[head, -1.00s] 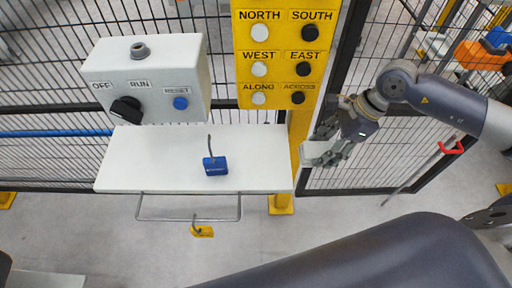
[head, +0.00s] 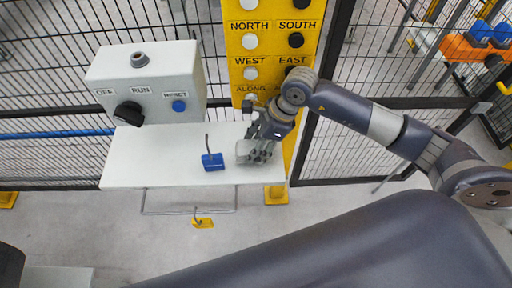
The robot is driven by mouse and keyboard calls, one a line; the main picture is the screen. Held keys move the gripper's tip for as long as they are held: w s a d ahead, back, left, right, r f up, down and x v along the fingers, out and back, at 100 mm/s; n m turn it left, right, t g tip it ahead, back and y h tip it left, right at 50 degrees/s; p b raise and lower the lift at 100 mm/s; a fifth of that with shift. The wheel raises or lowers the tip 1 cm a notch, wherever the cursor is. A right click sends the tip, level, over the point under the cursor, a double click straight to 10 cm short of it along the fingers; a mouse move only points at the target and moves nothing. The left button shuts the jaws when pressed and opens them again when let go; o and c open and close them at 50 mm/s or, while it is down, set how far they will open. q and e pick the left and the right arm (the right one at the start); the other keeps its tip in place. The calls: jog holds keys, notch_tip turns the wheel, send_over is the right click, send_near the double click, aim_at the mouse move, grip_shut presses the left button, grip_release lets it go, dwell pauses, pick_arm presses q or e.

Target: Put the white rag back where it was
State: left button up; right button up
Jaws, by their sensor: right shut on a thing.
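My right gripper (head: 258,152) comes in from the right and is shut on the white rag (head: 243,148). Only a small pale patch of the rag shows beside the fingers. The rag and gripper are over the right end of the white shelf (head: 150,165), just right of a blue padlock (head: 213,161). I cannot tell whether the rag touches the shelf. A thin wire rail (head: 185,212) runs below the shelf's front edge. My left gripper is not in view.
A white control box (head: 148,80) with a black knob and blue reset button stands at the back left. A yellow panel (head: 270,40) with labelled buttons rises behind my right gripper. A yellow tag (head: 203,222) hangs below the rail. The shelf's left part is clear.

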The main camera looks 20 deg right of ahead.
notch_tip(320, 180, down, 2)
jog(key=shift+s+f+p, duration=0.1)
jog(key=shift+f+p, duration=0.05)
jog(key=shift+p, duration=0.25)
jog(key=shift+f, duration=0.25)
jog(key=o, duration=1.1)
jog(key=shift+c, duration=0.2)
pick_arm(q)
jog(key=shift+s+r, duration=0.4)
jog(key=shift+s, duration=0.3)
pick_arm(e)
jog(key=b+v, duration=0.1)
jog(key=v, duration=0.5)
jog(key=shift+d+r+b, duration=0.25)
jog(key=shift+r+b, duration=0.1)
jog(key=shift+b, duration=0.05)
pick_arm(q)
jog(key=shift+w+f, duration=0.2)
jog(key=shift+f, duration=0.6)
pick_arm(e)
jog(key=shift+s+r, duration=0.1)
jog(key=shift+r, duration=0.3)
